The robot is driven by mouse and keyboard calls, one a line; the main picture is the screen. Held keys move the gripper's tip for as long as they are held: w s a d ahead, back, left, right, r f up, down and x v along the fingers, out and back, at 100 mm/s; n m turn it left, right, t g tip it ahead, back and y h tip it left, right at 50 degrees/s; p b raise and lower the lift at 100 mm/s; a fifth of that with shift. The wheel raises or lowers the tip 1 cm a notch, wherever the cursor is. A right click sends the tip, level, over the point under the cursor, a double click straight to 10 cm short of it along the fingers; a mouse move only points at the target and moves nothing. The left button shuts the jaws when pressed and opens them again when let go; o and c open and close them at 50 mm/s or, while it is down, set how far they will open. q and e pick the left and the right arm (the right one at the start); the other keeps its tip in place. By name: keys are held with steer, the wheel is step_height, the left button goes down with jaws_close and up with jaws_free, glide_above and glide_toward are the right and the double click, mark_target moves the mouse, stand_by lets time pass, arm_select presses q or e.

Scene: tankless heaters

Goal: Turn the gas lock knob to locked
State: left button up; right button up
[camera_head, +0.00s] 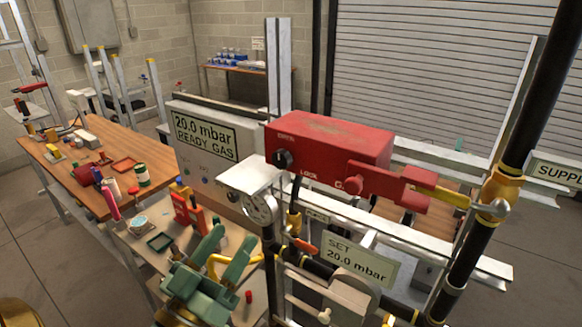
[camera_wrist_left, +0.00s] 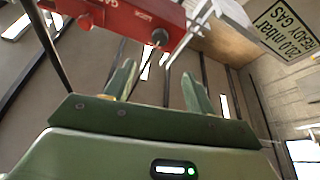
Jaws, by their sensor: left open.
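The red box (camera_head: 330,140) is mounted on a metal frame, with partly covered lettering including "LOCK" on its front. A black round knob (camera_head: 283,159) sits on its left front; I take it as the gas lock knob, and its setting is too small to read. The knob also shows in the left wrist view (camera_wrist_left: 159,36), above and beyond the fingertips. My green left gripper (camera_head: 230,240) is below and left of the knob, open and empty. Its two spread fingers show in the left wrist view (camera_wrist_left: 158,78), apart from the box. My right gripper is out of view.
A pressure gauge (camera_head: 260,208) and a "SET 20.0 mbar" sign (camera_head: 357,262) are close right of my left gripper. A "READY GAS" panel (camera_head: 205,140) stands behind. A red lever (camera_head: 400,187) and black pipe (camera_head: 480,235) lie right. A wooden workbench (camera_head: 75,185) holds clutter at left.

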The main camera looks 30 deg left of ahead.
mark_target(279, 162)
arm_select(q)
steer(key=p+x, duration=0.2)
steer(key=x, duration=0.5)
steer(key=p+x, duration=0.2)
steer(key=x, duration=0.5)
steer(key=shift+w+r+p, duration=0.15)
steer(key=shift+r+p, duration=0.2)
steer(key=shift+w+r, duration=0.1)
steer(key=shift+w, duration=0.55)
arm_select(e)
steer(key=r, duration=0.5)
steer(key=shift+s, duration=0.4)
arm_select(q)
steer(key=c, duration=1)
